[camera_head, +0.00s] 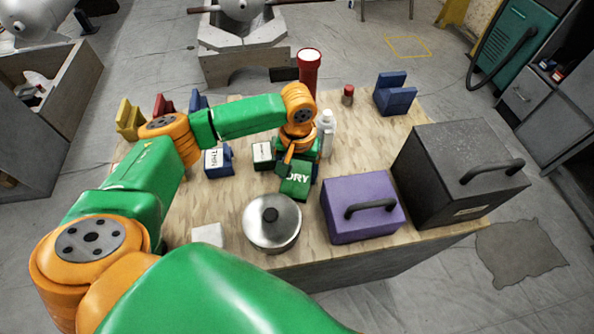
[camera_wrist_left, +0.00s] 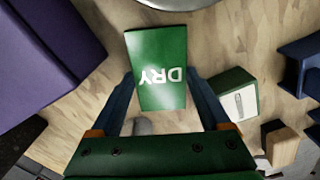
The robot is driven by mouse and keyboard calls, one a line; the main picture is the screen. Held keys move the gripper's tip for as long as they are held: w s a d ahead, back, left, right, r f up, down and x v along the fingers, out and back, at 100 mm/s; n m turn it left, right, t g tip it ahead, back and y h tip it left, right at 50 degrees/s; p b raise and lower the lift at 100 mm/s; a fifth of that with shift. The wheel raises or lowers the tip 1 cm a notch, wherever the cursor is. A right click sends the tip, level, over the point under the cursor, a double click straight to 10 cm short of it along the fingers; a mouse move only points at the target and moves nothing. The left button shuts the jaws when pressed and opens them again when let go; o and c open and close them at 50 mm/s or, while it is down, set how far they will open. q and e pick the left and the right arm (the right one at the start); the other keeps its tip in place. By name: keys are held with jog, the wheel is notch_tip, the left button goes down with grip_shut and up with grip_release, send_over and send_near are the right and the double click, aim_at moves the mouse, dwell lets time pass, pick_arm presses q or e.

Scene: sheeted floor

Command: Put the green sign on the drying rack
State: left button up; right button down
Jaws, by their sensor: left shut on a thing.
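The green sign (camera_head: 295,180) with white "DRY" lettering is over the middle of the wooden table (camera_head: 330,262). My left gripper (camera_head: 292,164) is shut on it from above. In the left wrist view the green sign (camera_wrist_left: 158,52) sits between the two blue fingers of the left gripper (camera_wrist_left: 160,85), its lettering upside down. I cannot tell whether its lower edge touches the table. I cannot tell which object is the drying rack; a blue stepped holder (camera_head: 394,94) stands at the back right. My right gripper is not in view.
A lidded metal pot (camera_head: 272,222), a purple box (camera_head: 360,207) and a large black case (camera_head: 445,165) stand along the front and right. A green-and-white block (camera_head: 263,156), a blue labelled block (camera_head: 217,161), a white bottle (camera_head: 326,134) and a red cylinder (camera_head: 309,68) are nearby.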

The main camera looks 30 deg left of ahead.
pick_arm(q)
jog(key=o, duration=1.2)
